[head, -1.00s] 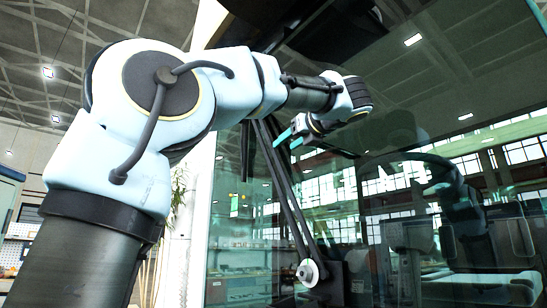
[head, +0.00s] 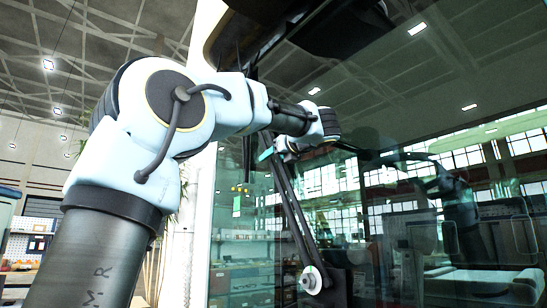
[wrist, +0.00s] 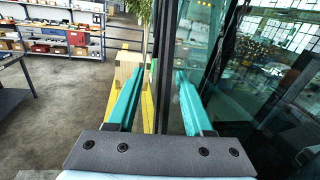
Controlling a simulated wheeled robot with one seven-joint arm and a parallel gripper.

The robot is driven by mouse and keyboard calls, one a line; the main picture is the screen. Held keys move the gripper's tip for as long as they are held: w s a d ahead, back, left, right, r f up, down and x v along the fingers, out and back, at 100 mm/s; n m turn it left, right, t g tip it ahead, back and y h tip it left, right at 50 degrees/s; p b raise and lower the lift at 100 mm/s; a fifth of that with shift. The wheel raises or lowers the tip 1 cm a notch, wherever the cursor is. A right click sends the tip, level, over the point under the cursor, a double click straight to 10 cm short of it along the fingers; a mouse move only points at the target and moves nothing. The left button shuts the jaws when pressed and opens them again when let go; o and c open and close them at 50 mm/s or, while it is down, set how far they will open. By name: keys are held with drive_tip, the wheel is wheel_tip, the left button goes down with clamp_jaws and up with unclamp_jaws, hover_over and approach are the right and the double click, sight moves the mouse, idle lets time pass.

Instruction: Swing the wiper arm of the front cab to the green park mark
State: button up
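The front cab's wiper arm (head: 291,210) is a pair of dark bars. It rises from a round pale pivot (head: 312,279) low on the windscreen and leans up to the left. My gripper (head: 267,154) is at its upper part, with teal fingers. In the wrist view, the fingers of my gripper (wrist: 158,75) are apart, and a dark upright bar, apparently the wiper arm (wrist: 166,60), shows between them. I cannot tell if either finger touches it. A small green mark (head: 237,206) shows on the glass left of the wiper arm; it may be the park mark.
The windscreen glass (head: 400,110) lies close behind and right of my gripper. A pale cab pillar (head: 200,215) stands to the left. Shelves with bins (wrist: 60,35) and open floor (wrist: 60,110) lie farther off.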

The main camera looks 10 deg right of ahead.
clamp_jaws()
idle(1.2)
